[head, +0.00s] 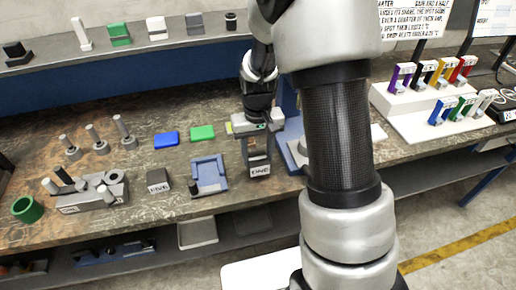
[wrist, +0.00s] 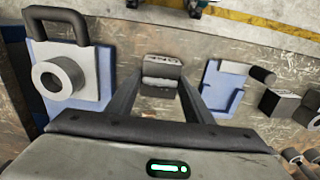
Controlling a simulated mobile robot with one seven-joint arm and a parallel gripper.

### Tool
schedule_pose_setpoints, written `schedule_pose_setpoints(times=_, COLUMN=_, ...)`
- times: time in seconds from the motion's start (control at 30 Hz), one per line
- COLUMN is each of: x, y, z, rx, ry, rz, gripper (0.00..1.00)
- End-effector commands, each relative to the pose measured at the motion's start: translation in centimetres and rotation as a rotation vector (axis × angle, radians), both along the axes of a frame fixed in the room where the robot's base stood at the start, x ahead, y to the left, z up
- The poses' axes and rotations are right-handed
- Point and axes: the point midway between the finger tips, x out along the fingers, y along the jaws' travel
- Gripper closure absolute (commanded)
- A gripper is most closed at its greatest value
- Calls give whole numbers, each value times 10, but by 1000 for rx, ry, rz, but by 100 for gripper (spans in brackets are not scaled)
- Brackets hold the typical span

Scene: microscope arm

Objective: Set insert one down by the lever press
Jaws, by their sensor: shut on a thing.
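My gripper (head: 258,152) is shut on insert one (head: 260,171), a small dark and grey block with a white label that seems to read ONE. In the wrist view the block (wrist: 161,70) sits between the two fingertips, over the brown bench; whether it touches the bench I cannot tell. What looks like the lever press (wrist: 66,76), a blue plate with a grey ring and a dark handle, stands to the left of the block in the wrist view, apart from it. In the head view its blue frame (head: 289,100) is to the right of my gripper, largely hidden behind my arm.
A blue open fixture (head: 208,174) and a dark labelled block (head: 158,181) lie left of my gripper. Blue (head: 166,139) and green (head: 202,132) pads lie behind them. A grey pegged holder (head: 88,194) and green ring (head: 27,209) stand far left. Coloured items fill a white rack (head: 418,103) at right.

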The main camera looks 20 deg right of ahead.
Motion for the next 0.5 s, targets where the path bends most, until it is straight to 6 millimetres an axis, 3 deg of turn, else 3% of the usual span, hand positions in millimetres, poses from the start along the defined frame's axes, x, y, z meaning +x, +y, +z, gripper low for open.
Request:
schedule_pose_setpoints(times=0.33, x=1, y=0, z=-32, rx=0, ry=-1, rz=0, gripper=100)
schedule_pose_setpoints(times=0.5, x=2, y=0, z=-37, rx=0, ry=-5, rz=0, gripper=100)
